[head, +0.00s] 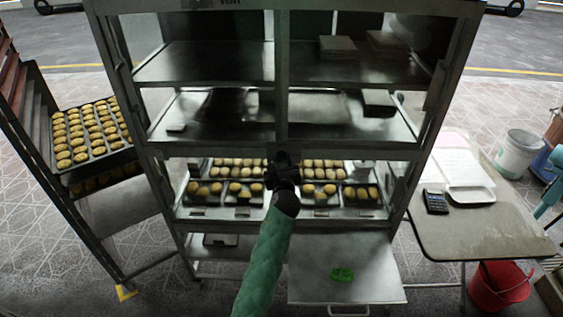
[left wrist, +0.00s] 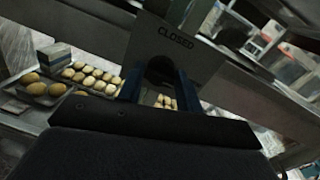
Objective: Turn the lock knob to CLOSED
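The lock plate (left wrist: 178,45) is a grey panel with the word CLOSED printed on it, near the top middle of the left wrist view. A dark rounded shape, likely the lock knob (left wrist: 160,70), shows just below the word. Its pointing direction cannot be made out. My left gripper (left wrist: 160,92) has its blue-edged fingers apart, one on each side of the dark shape; contact cannot be told. In the head view my left gripper (head: 283,172) is at the cabinet's centre post and hides the knob. My right gripper is not in view.
The metal cabinet (head: 282,75) has shelves and trays of buns (head: 240,187) behind the gripper. A bun rack (head: 60,185) stands left, a side table (head: 470,225) right.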

